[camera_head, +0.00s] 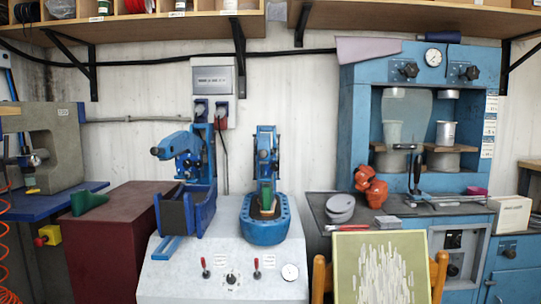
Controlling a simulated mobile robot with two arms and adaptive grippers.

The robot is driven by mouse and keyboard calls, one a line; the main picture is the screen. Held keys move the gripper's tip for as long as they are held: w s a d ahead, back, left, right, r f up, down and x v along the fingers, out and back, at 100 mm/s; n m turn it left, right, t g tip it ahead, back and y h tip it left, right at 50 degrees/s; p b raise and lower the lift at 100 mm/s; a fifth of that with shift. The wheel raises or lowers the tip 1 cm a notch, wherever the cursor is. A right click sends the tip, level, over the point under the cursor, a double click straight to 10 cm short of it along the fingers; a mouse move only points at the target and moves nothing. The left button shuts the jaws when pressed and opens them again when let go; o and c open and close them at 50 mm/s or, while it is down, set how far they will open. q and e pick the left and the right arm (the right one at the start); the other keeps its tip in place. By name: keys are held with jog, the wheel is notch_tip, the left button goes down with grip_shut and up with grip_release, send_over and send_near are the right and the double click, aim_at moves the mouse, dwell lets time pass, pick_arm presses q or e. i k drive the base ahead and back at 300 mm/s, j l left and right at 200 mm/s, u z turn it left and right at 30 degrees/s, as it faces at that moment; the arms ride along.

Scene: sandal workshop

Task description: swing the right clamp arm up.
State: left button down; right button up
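A white bench machine (225,262) carries two blue stations side by side. On the right station, a narrow blue clamp arm (265,150) stands above a rounded blue base (265,232). I see this arm nearly end-on, so I cannot tell its exact angle. A green piece (265,190) shows below it, over the base. On the left station, a blue clamp arm (174,145) points to the left above a blue and black holder (185,212). Neither of my grippers shows in the head view.
Two red-knobbed levers (205,267) and a gauge (290,272) are on the machine's front. A dark red cabinet (115,245) stands to the left. A blue press (360,100) stands to the right. A chair with a patterned back (345,265) is at the front right.

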aim_at(264, 151)
jog(key=i+j, duration=0.5)
jog(key=j, duration=0.15)
jog(key=i+j, duration=0.5)
jog(key=j+z, duration=0.05)
jog(key=j, duration=0.05)
